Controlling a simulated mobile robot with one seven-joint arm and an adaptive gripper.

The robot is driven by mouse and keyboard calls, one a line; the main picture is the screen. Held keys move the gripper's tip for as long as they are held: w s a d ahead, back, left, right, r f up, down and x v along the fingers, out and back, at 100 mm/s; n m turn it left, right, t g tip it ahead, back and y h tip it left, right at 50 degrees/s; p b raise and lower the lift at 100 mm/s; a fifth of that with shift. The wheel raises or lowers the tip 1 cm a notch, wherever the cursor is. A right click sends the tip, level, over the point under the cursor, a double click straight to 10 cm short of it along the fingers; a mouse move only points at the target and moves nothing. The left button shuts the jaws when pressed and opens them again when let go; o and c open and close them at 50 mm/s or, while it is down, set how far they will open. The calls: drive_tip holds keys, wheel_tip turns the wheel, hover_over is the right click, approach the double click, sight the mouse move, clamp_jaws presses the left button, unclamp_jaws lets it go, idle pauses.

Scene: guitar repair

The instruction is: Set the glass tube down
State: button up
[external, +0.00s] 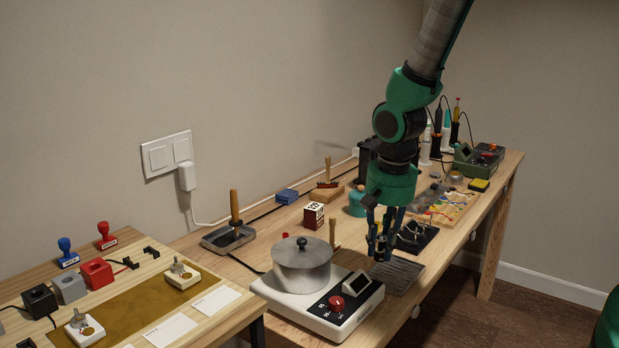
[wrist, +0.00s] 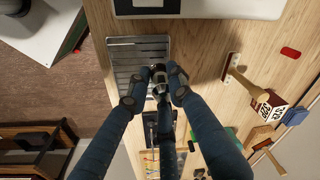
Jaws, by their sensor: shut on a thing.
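My gripper (external: 380,248) hangs over the front part of the workbench, with its fingers pointing down. In the wrist view, its blue fingers (wrist: 155,88) are closed around a small tube (wrist: 159,76) with a dark end, which I take to be the glass tube. The fingers hide most of it. A grey ribbed tray (external: 397,275) lies below and beside the fingers, near the bench's front edge. In the wrist view the tray (wrist: 128,58) is behind the fingertips. I cannot tell whether the tube touches it.
A white hot plate (external: 320,305) with a metal pot (external: 301,266) stands to the left of my gripper. A dark stand (external: 415,237) is close behind the tray. A small printed box (external: 313,215) and a teal pot (external: 356,203) stand farther back. Bare wood (wrist: 204,60) lies beside the tray.

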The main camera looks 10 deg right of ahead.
hover_over(354, 261)
drive_tip(key=shift+s+f+b, duration=0.15)
drive_tip(key=shift+f+b, duration=0.25)
drive_tip(key=shift+f+b, duration=0.45)
drive_tip(key=shift+f, duration=1.3)
drive_tip(key=shift+d+f, duration=0.1)
drive_tip(key=shift+f, duration=0.05)
drive_tip(key=o, duration=0.9)
drive_tip(key=shift+c, duration=0.2)
wheel_tip(354, 261, up, 12)
drive_tip(key=s+p, duration=0.1)
drive_tip(key=p, duration=0.1)
drive_tip(key=shift+d, duration=0.15)
